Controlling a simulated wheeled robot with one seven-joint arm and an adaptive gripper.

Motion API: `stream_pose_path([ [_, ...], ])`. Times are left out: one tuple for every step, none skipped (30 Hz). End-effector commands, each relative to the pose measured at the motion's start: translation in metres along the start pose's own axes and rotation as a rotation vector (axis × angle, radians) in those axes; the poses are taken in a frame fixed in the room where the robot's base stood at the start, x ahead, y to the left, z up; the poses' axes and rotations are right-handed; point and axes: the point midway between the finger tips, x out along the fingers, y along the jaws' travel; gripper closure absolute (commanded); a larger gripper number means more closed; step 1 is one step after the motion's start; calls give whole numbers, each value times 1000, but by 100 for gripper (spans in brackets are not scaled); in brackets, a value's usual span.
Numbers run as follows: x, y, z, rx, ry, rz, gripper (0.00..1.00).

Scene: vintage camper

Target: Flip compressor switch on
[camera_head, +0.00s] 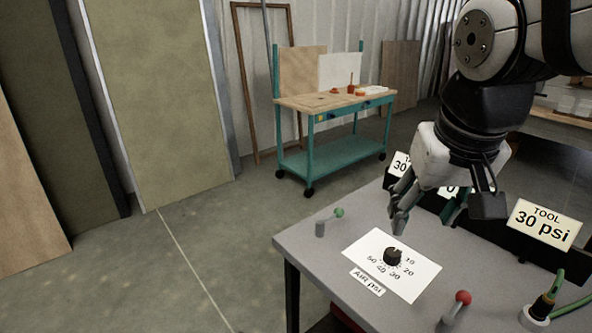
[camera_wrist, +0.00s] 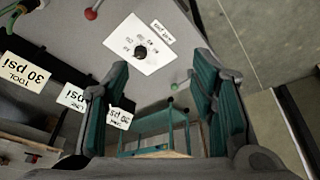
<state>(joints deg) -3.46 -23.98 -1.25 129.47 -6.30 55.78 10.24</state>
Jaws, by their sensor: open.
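No switch labelled as the compressor's can be made out. A small lever with a green ball (camera_head: 339,213) stands at the left of the grey table (camera_head: 312,243); the ball also shows between my fingers in the wrist view (camera_wrist: 175,86). A lever with a red ball (camera_head: 463,297) stands at the front right, and at the top left of the wrist view (camera_wrist: 91,14). A black dial knob (camera_head: 392,257) sits on a white card marked "AIR psi", also in the wrist view (camera_wrist: 140,53). My gripper (camera_head: 428,210) is open and empty above the table, behind the card.
Label plates, one reading "TOOL 30 psi" (camera_head: 544,224), stand along the table's back. A green hose (camera_head: 556,284) with a connector is at the right front. A teal wheeled workbench (camera_head: 335,104) stands beyond. The floor to the left is clear.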

Motion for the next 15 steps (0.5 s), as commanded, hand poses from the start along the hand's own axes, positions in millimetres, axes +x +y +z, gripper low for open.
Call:
stream_pose_path([
  [7, -2, -10, 4, -5, 5, 48],
  [9, -2, -16, 8, -5, 9, 48],
  [13, -3, -25, 12, -7, 15, 48],
  [17, -4, -32, 16, -8, 19, 48],
  [21, -6, -40, 22, -10, 23, 48],
  [28, -7, -51, 28, -12, 31, 48],
  [33, -9, -61, 34, -13, 37, 48],
  [40, -11, -71, 40, -14, 44, 48],
  [49, -14, -85, 48, -16, 53, 48],
  [56, -16, -96, 54, -16, 61, 48],
  [64, -18, -106, 61, -17, 68, 48],
  [74, -22, -120, 71, -18, 78, 48],
  [82, -24, -129, 75, -18, 86, 48],
  [90, -27, -139, 82, -18, 93, 48],
  [102, -31, -152, 90, -18, 103, 48],
])
